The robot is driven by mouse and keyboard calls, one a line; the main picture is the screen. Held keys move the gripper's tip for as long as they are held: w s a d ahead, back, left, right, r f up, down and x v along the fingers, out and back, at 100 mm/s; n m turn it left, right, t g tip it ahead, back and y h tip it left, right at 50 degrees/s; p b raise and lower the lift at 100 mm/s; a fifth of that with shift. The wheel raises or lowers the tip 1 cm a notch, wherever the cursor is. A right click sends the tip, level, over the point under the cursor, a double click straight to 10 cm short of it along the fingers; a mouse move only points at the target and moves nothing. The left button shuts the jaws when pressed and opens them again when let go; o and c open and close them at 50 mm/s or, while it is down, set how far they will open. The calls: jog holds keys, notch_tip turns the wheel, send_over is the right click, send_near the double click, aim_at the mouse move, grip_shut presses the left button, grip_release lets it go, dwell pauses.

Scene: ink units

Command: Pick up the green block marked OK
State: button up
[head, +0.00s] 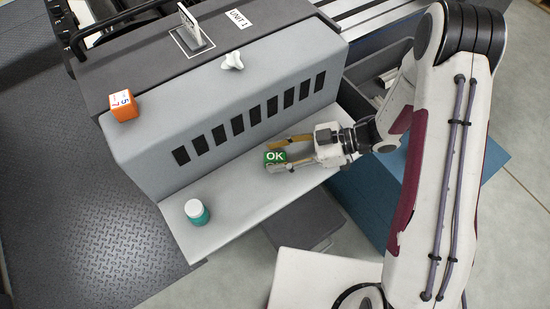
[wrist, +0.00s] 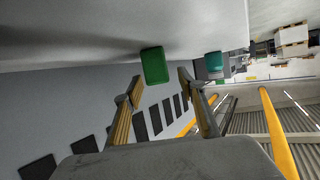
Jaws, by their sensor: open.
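The green block (head: 275,157) marked OK in white sits on the light grey ledge (head: 240,188) of the machine in the head view. In the wrist view the green block (wrist: 154,65) shows just beyond the fingertips, between their lines but nearer the left finger, with no lettering visible there. My gripper (head: 281,155) reaches in from the right along the ledge, its fingers spread on either side of the block's right part in the head view. In the wrist view my gripper (wrist: 160,80) is open with nothing held. I cannot tell whether a finger touches the block.
A teal jar with a white lid (head: 197,212) stands on the ledge to the left. An orange numbered block (head: 123,106) sits on top of the grey housing (head: 215,105). The slotted housing wall rises right behind the green block. The ledge between block and jar is clear.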

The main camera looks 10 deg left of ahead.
aim_at(279, 156)
grip_shut()
jog(key=shift+r, duration=0.15)
dwell(0.4)
notch_tip(279, 156, up, 10)
dwell(0.8)
dwell(0.5)
